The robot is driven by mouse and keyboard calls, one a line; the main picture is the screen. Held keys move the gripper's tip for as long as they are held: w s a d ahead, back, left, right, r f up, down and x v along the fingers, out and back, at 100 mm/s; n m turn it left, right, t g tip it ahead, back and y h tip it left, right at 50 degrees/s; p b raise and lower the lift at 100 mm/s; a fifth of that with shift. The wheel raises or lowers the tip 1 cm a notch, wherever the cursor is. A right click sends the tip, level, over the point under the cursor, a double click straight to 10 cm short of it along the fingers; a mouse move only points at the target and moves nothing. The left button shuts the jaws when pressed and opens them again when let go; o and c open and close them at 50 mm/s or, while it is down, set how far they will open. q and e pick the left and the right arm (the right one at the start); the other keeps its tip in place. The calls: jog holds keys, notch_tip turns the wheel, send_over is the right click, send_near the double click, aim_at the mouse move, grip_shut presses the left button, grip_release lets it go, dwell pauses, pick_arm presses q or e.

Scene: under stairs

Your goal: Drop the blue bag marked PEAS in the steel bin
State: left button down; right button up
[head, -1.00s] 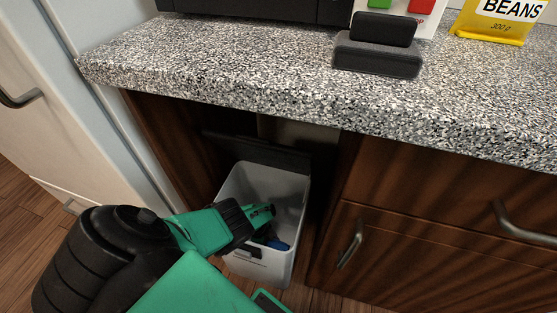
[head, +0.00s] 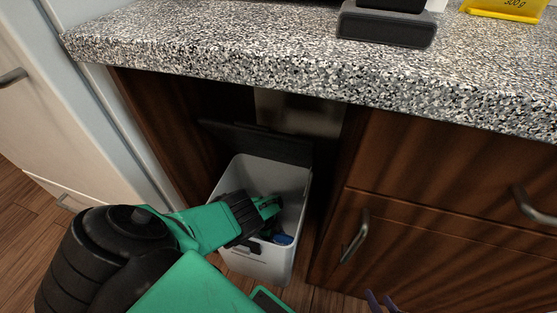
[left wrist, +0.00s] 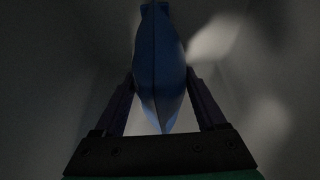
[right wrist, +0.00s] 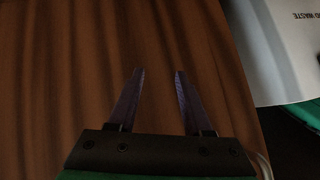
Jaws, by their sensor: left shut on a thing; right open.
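My left gripper (head: 266,214) reaches down inside a light grey bin (head: 262,262) under the counter. It is shut on a blue bag (left wrist: 158,65), which hangs between its fingers in the left wrist view. A bit of blue (head: 283,239) shows low in the bin in the head view. The PEAS marking is not readable. The bin looks pale and matte; its front ends in WASTE in the right wrist view (right wrist: 285,50). A shiny metal surface (head: 300,112) stands behind it, mostly hidden. My right gripper (right wrist: 158,72) is open and empty before a wooden front.
A raised dark lid (head: 260,145) stands behind the bin's opening. The speckled counter (head: 290,75) overhangs the recess. Wooden drawers with handles (head: 355,237) are to the right, a white cabinet (head: 60,130) to the left. A yellow bag (head: 505,10) lies on the counter.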

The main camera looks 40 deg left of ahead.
pick_arm(q)
jog(key=shift+f, duration=0.2)
pick_arm(e)
jog(key=shift+w+a, duration=0.15)
jog(key=shift+a, duration=0.15)
pick_arm(q)
grip_release()
jog(key=shift+f, duration=0.1)
jog(key=shift+r, duration=0.2)
jog(key=p+v, duration=0.2)
jog(key=shift+r, duration=0.35)
jog(key=p+v, duration=0.3)
jog(key=shift+r+p, duration=0.3)
jog(key=shift+p, duration=0.05)
pick_arm(e)
jog(key=s+d+r+g+h, duration=0.2)
jog(key=s+d+r+g, duration=0.1)
jog(key=d+r, duration=0.15)
jog(key=s+d+r+g+h, duration=0.2)
jog(key=s+d+r+g, duration=0.1)
jog(key=d, duration=0.3)
pick_arm(q)
jog(key=shift+p+v, duration=0.95)
jog(key=shift+v, duration=0.15)
jog(key=shift+a+f, duration=0.1)
pick_arm(e)
notch_tip(320, 180, down, 7)
jog(key=d, duration=0.1)
jog(key=shift+w+m, duration=0.25)
jog(key=shift+m, duration=0.15)
